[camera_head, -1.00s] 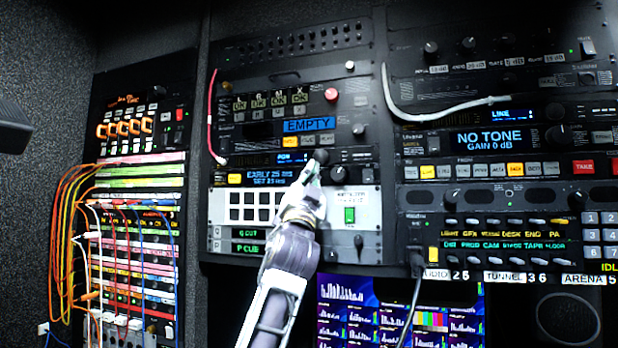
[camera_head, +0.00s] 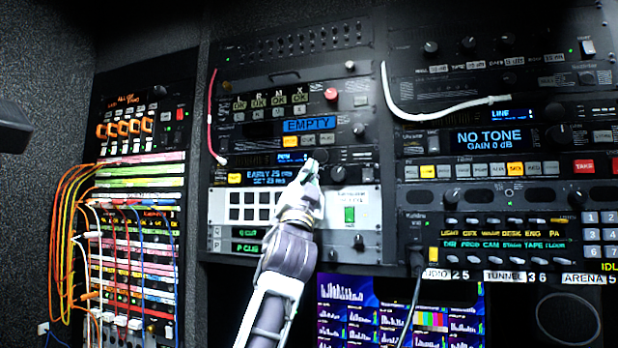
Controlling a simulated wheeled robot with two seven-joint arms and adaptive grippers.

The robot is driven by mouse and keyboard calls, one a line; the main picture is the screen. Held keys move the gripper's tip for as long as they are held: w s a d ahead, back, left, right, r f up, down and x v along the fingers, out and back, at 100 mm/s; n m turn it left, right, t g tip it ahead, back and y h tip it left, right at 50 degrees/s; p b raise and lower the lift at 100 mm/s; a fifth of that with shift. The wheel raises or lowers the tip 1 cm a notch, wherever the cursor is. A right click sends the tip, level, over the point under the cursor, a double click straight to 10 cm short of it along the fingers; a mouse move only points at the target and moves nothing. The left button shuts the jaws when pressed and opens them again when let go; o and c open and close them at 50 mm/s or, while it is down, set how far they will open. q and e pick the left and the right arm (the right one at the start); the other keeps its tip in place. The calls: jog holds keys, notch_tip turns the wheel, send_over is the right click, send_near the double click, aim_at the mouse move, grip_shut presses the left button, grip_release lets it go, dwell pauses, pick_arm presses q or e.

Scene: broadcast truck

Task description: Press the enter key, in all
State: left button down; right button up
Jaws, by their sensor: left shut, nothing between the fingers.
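My left gripper (camera_head: 312,166) is shut and empty. Its arm comes up from the bottom, and its fingertips are in front of the middle rack, by the right end of the blue display reading EARLY 25 ms (camera_head: 267,175). A dark round knob (camera_head: 321,155) shows just at the fingertips; I cannot tell whether they touch. I cannot make out a key labelled enter. A keypad (camera_head: 600,235) with number keys is cut off at the right edge. My right gripper is not in view.
A red cable (camera_head: 211,115) hangs at the middle rack's left, and a white cable (camera_head: 440,115) loops across the right rack. Orange cables (camera_head: 62,230) bulge from the left rack. A black cable (camera_head: 414,300) hangs below the key panel, before a monitor (camera_head: 345,292).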

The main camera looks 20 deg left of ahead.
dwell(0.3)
pick_arm(q)
jog(key=shift+s+a, duration=0.1)
jog(key=shift+s, duration=2.4)
